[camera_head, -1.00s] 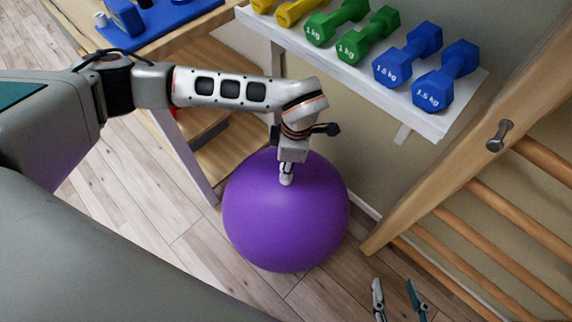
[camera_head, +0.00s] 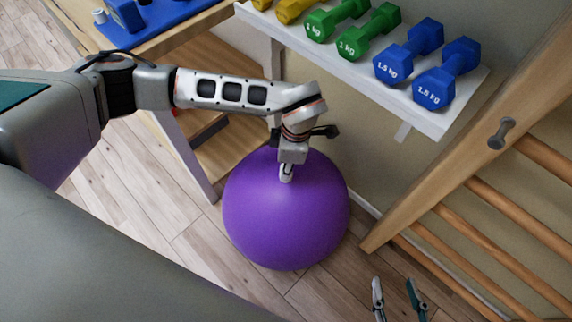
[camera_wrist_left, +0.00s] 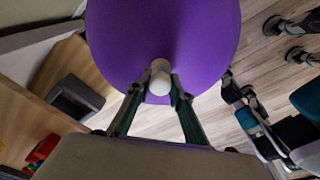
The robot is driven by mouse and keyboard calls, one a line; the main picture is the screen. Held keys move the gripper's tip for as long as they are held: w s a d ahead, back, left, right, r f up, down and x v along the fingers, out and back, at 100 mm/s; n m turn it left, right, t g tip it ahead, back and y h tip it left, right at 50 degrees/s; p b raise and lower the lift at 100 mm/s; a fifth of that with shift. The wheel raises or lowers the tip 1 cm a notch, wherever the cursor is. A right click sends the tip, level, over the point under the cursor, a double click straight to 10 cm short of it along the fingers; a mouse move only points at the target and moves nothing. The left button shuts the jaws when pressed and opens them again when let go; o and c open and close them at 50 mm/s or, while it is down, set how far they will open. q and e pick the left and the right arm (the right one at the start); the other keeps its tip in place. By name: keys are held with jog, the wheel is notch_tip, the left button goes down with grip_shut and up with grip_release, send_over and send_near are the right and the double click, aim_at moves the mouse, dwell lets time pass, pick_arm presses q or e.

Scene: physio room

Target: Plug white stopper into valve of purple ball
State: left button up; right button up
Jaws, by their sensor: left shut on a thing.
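The purple ball (camera_head: 285,225) rests on the floor below the shelf and fills the top of the left wrist view (camera_wrist_left: 200,40). My left gripper (camera_head: 286,179) points down at the upper part of the ball. In the left wrist view its fingers are shut on the white stopper (camera_wrist_left: 160,76), which lies against or just in front of the ball. The valve is hidden, and I cannot tell whether the stopper is inside it. My right gripper (camera_head: 396,294) is open and empty over the floor, right of the ball.
A white shelf (camera_head: 440,118) with yellow, green and blue dumbbells (camera_head: 446,72) stands behind the ball. Wooden wall bars (camera_head: 500,215) rise at the right. A wooden table with a blue mat (camera_head: 165,22) is at the upper left. The floor left of the ball is clear.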

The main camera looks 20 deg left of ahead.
pick_arm(q)
jog(key=shift+s+f, duration=0.1)
jog(key=shift+f, duration=0.2)
pick_arm(e)
jog(key=shift+s+f, duration=0.15)
jog(key=shift+s, duration=0.05)
pick_arm(q)
jog(key=shift+s+a+f, duration=0.1)
jog(key=shift+s+f, duration=0.1)
jog(key=shift+f, duration=0.6)
jog(key=shift+s, duration=0.1)
jog(key=shift+s+f, duration=0.1)
jog(key=shift+f, duration=0.2)
pick_arm(e)
jog(key=shift+s, duration=0.15)
pick_arm(q)
jog(key=o, duration=0.9)
jog(key=shift+o, duration=0.4)
jog(key=shift+w+f, duration=0.2)
jog(key=shift+r, duration=0.45)
pick_arm(e)
jog(key=shift+w, duration=0.3)
pick_arm(q)
jog(key=shift+o, duration=0.2)
jog(key=shift+w+r, duration=0.15)
jog(key=shift+r, duration=0.15)
pick_arm(e)
jog(key=shift+r, duration=0.25)
